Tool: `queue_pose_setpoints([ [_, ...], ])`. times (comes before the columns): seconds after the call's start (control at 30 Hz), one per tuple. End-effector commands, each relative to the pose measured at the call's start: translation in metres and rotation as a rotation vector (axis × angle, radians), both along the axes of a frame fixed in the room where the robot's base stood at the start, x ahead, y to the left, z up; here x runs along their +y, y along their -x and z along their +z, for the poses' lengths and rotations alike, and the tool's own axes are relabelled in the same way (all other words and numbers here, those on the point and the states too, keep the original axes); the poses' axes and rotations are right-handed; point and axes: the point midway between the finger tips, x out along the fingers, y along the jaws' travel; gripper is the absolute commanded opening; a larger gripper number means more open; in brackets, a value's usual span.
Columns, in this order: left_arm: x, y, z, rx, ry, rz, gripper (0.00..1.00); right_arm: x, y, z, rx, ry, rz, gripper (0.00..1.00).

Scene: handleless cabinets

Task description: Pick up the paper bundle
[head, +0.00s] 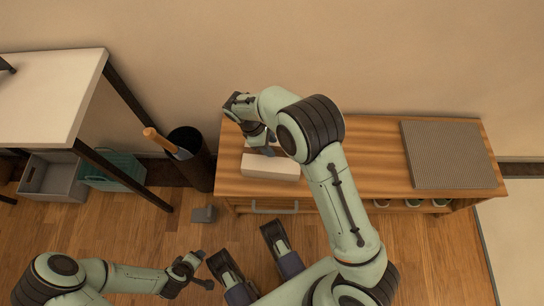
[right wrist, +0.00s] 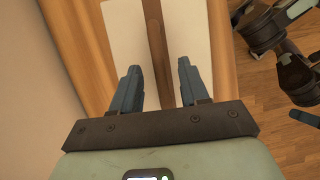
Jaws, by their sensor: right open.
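The paper bundle (head: 270,168) is a pale, flat block lying on the wooden cabinet top near its left front. In the right wrist view the bundle (right wrist: 183,30) is whitish with a brown band running down its middle. My right gripper (head: 265,147) is above the bundle in the head view, its tips partly hidden by my wrist. In the wrist view the right gripper (right wrist: 157,68) is open, with one finger each side of the band and nothing held. My left gripper (head: 205,270) is open and empty, low over the floor at the left.
A grey ribbed mat (head: 448,155) lies on the right of the cabinet top (head: 375,150). A dark bin (head: 195,165) stands left of the cabinet. A white table (head: 50,95) is farther left, with a grey crate (head: 55,178) and a teal basket (head: 112,170) below.

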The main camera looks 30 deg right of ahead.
Motion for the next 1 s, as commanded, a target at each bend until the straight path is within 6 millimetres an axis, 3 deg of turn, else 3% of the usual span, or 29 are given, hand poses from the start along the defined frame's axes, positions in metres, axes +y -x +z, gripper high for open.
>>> queue_pose_setpoints([
  [0.17, 0.0001, 0.0007, 0.0003, 0.002, 0.000, 0.001, 0.60, -0.0003, 0.0001, 0.0002, 0.000, 0.000, 0.000, 0.45],
  [0.2, 0.0001, 0.0007, 0.0003, 0.002, 0.000, 0.001, 0.60, -0.0002, 0.0001, 0.0002, 0.000, 0.000, 0.000, 0.38],
  [0.3, 0.0001, 0.0007, 0.0005, 0.002, 0.000, 0.001, 0.60, -0.0002, 0.0001, 0.0003, 0.000, 0.000, 0.000, 0.06],
  [0.33, 0.0000, 0.0006, 0.0004, 0.002, 0.000, 0.001, 0.60, -0.0002, 0.0001, 0.0003, 0.000, 0.000, 0.000, 0.00],
  [1.0, 0.0000, 0.0004, 0.0004, 0.001, 0.000, 0.000, 0.60, -0.0001, -0.0002, 0.0005, -0.001, 0.001, 0.000, 0.00],
])
